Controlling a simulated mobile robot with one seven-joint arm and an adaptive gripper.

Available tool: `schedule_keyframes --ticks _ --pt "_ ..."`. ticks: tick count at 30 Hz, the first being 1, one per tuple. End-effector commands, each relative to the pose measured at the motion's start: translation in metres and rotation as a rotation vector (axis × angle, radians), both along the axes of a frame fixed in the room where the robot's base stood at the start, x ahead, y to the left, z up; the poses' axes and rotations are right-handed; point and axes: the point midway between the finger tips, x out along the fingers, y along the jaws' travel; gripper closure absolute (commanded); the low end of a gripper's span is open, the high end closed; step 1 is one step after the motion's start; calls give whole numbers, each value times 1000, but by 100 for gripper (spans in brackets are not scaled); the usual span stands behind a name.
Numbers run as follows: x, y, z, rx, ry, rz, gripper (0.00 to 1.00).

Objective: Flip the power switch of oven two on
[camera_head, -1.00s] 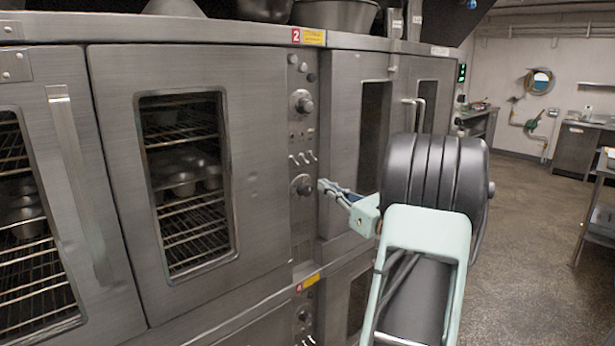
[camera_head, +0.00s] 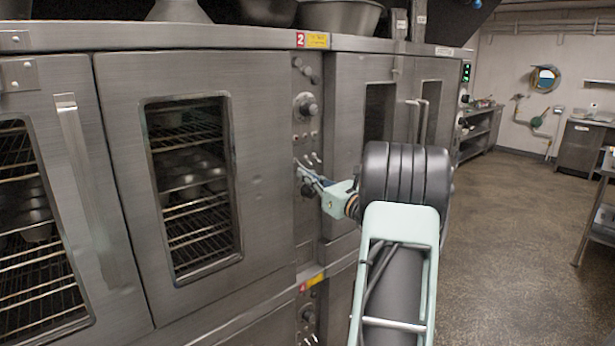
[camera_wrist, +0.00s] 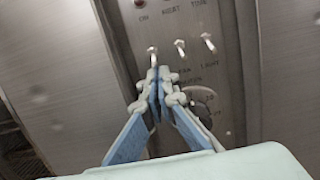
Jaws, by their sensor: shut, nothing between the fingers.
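Oven two (camera_head: 268,90) carries a red "2" label (camera_head: 300,40) at the top of its narrow control panel (camera_head: 306,130). In the wrist view a row of small metal toggle switches shows: the left one (camera_wrist: 153,52), the middle one (camera_wrist: 180,46) and the right one (camera_wrist: 208,41). My gripper (camera_wrist: 160,80) is shut and empty. Its tips are just below the left toggle; I cannot tell whether they touch it. In the head view my gripper (camera_head: 302,168) is at the toggle row and partly hides it.
A round knob (camera_head: 305,105) is above the toggles; another knob (camera_wrist: 204,98) is below, partly behind my fingers. A red indicator (camera_wrist: 140,3) is above the left toggle. Oven doors with windows flank the panel. Open floor (camera_head: 500,250) lies to the right.

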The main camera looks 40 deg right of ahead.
Motion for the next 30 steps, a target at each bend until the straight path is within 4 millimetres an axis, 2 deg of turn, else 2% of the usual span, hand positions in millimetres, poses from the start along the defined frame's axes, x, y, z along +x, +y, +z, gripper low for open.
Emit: schedule_keyframes --ticks 30 --pt "-8 -1 15 -10 128 -1 100"
